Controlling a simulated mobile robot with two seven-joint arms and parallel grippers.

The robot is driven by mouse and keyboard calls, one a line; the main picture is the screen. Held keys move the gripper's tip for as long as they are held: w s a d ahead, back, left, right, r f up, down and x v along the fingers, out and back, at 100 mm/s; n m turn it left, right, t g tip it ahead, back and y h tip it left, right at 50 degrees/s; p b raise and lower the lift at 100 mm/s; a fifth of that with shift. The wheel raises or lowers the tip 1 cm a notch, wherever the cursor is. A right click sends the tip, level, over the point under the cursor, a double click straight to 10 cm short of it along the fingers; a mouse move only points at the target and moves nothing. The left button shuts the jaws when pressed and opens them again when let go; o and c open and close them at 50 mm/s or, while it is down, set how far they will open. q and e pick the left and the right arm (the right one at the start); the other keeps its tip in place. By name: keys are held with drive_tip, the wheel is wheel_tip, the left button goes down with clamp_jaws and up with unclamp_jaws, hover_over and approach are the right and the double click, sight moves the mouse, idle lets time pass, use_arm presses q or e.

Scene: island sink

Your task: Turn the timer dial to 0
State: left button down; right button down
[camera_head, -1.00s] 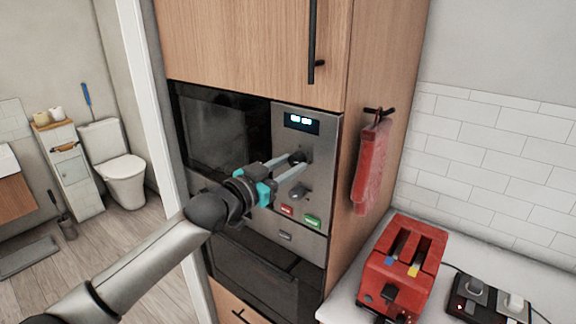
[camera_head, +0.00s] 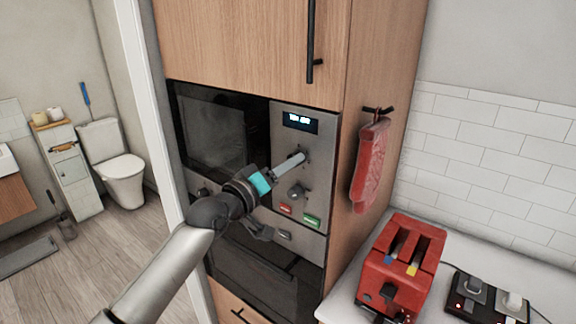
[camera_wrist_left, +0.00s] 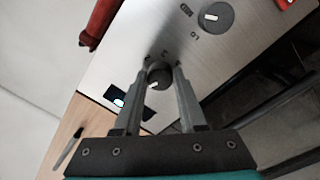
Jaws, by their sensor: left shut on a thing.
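The microwave's control panel (camera_head: 313,167) is a steel strip with a lit display (camera_head: 301,121) at its top. My left gripper (camera_head: 303,155) reaches the upper dial. In the left wrist view the fingers of my left gripper (camera_wrist_left: 164,76) are shut on that dark round dial (camera_wrist_left: 159,76), one finger on each side. The upper dial is mostly hidden by the fingers in the head view. A second, lower dial (camera_head: 297,192) sits below it and shows free in the left wrist view (camera_wrist_left: 214,17). My right gripper is not in view.
A red button (camera_head: 285,208) and a green button (camera_head: 312,220) sit below the dials. A red cloth (camera_head: 370,165) hangs on the cabinet side. A red toaster (camera_head: 402,265) stands on the counter at the right.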

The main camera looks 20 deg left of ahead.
use_arm(q)
drive_tip(key=shift+d+n, duration=0.1)
drive_tip(key=shift+n, duration=1.8)
drive_tip(key=shift+c, duration=2.4)
unclamp_jaws()
drive_tip(key=b+v, duration=0.3)
drive_tip(key=v, duration=1.2)
drive_tip(key=shift+s, duration=0.15)
